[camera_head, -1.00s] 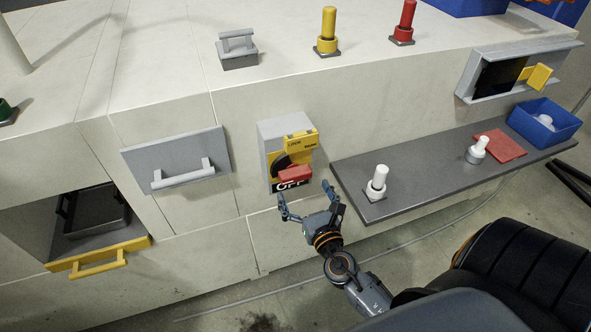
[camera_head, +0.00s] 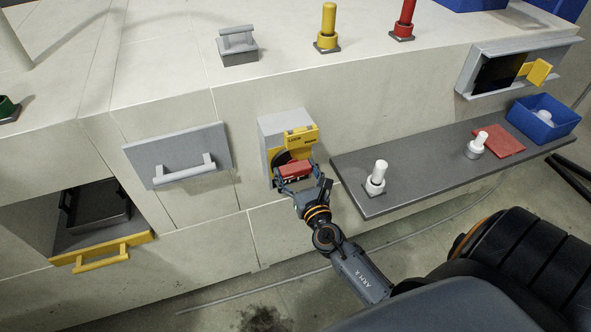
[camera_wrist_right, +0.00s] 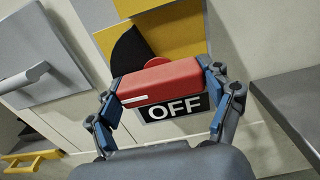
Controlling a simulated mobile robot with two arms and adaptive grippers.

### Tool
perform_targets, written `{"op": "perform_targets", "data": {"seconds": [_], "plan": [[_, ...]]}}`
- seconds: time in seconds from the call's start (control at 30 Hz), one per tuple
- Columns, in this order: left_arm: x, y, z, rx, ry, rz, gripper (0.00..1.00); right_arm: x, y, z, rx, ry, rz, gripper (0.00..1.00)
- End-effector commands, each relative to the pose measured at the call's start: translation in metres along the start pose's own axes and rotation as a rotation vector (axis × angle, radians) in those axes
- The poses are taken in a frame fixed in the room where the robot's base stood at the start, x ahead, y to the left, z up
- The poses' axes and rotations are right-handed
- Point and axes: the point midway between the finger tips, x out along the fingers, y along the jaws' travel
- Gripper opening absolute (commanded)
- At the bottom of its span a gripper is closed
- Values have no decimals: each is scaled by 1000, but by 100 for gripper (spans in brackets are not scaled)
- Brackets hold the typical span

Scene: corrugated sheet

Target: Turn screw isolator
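The screw isolator is a grey box (camera_head: 284,129) with a yellow face on the front of the light cabinet. Its red handle (camera_head: 295,169) shows at the lower part of the face, and in the right wrist view the red handle (camera_wrist_right: 160,82) lies level above a black "OFF" label (camera_wrist_right: 172,108). My right gripper (camera_head: 297,180) is at the handle, with one finger on each end of it. In the right wrist view the blue finger pads (camera_wrist_right: 165,110) stand spread around the handle; I cannot tell whether both press on it. My left gripper is not in view.
A grey shelf (camera_head: 430,177) with white knobs juts out to the right of the isolator. A grey drawer front with a handle (camera_head: 184,174) is to its left. A yellow-handled open drawer (camera_head: 101,257) is at lower left. Floor in front is clear.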

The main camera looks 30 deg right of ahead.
Motion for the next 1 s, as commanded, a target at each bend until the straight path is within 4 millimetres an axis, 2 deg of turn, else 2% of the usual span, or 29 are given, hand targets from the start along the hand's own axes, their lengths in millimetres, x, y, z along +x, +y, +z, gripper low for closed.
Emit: {"op": "perform_targets", "data": {"seconds": [0.27,0.47,1.0], "plan": [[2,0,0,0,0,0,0,0,0,0,22,-1,0,48],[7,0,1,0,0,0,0,0,0,-1,107,-1,0,48],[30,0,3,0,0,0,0,0,0,-1,587,-3,0,48]]}}
